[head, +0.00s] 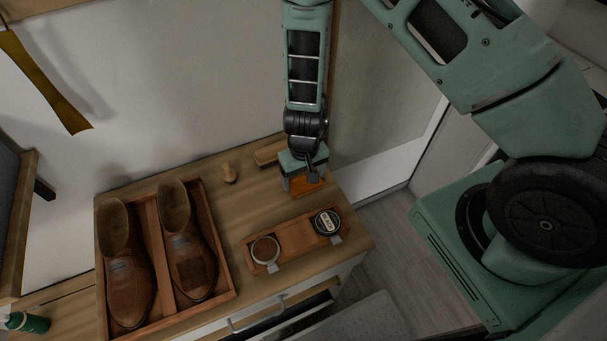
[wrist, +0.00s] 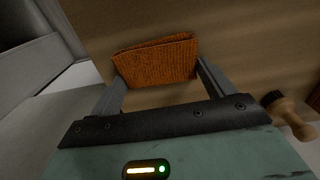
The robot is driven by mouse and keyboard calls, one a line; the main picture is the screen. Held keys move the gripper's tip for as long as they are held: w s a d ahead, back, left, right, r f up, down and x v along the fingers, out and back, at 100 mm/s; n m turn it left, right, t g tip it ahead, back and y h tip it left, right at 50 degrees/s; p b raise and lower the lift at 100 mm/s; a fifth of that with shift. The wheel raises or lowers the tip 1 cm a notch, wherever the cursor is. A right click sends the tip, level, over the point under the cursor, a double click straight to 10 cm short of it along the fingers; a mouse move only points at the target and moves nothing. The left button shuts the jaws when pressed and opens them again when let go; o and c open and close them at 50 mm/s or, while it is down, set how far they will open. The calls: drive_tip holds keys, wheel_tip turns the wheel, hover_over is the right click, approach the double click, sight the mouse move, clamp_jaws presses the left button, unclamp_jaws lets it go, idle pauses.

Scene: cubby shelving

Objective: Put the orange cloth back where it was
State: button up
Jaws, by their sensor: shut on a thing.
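The orange cloth (wrist: 157,60) is a folded, ribbed piece between my two fingers in the wrist view. In the head view the orange cloth (head: 305,186) shows below my gripper (head: 303,180), at the back right of the wooden cabinet top. My gripper (wrist: 160,78) is shut on the cloth and points down. The cloth is at or just above the wooden surface; I cannot tell whether it touches. The fingers partly hide it in the head view.
Brown boots stand in a wooden tray (head: 224,268) at left. A smaller tray (head: 292,240) holds two round tins (head: 265,250) (head: 327,222) in front of my gripper. A wooden-handled brush (head: 229,173) stands left of it; a brush block (head: 268,154) lies behind. The cabinet's right edge is close.

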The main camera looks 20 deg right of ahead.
sight(304, 178)
drive_tip(key=shift+f, duration=0.2)
drive_tip(key=o, duration=0.8)
drive_tip(key=shift+r, duration=0.1)
wheel_tip(304, 178, up, 12)
drive_tip(key=s+a+r+n+y, duration=0.2)
drive_tip(key=s+a+r, duration=0.35)
drive_tip(key=r, duration=0.25)
drive_tip(key=s+r+n, duration=0.2)
drive_tip(key=s+r, duration=0.2)
drive_tip(key=s+r+n+h, duration=0.1)
drive_tip(key=s+r, duration=0.3)
drive_tip(key=s, duration=0.1)
drive_tip(key=s+r+n, duration=0.2)
drive_tip(key=s+r, duration=0.2)
drive_tip(key=s, duration=0.1)
drive_tip(key=shift+a+r+n, duration=0.25)
drive_tip(key=shift+a+n, duration=0.05)
drive_tip(key=shift+a, duration=0.1)
